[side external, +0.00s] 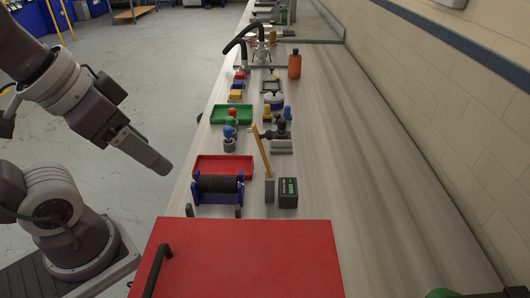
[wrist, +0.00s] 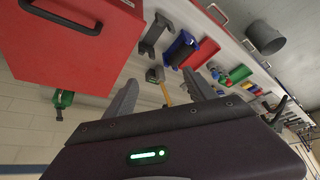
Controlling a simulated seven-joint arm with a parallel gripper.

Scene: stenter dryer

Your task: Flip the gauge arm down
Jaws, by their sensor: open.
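A slim yellow-orange arm, which looks like the gauge arm (side external: 262,152), stands raised and slightly tilted on the bench, its top leaning left. Its lower end is beside a small grey block (side external: 270,190) and a dark box with a green label (side external: 288,193). In the wrist view the yellow-orange arm (wrist: 166,95) shows partly between the fingers, its near end hidden by my gripper body. My gripper (wrist: 160,79) is open with nothing between its fingertips; the gauge arm appears beyond it, apart. In the side view I cannot make out the fingers.
A large red cabinet (side external: 240,262) with a black handle fills the near bench end. A black roller in a blue stand (side external: 216,188), a red tray (side external: 224,166) and a green tray (side external: 232,114) line the left side. The bench's right side is mostly clear beside the wall.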

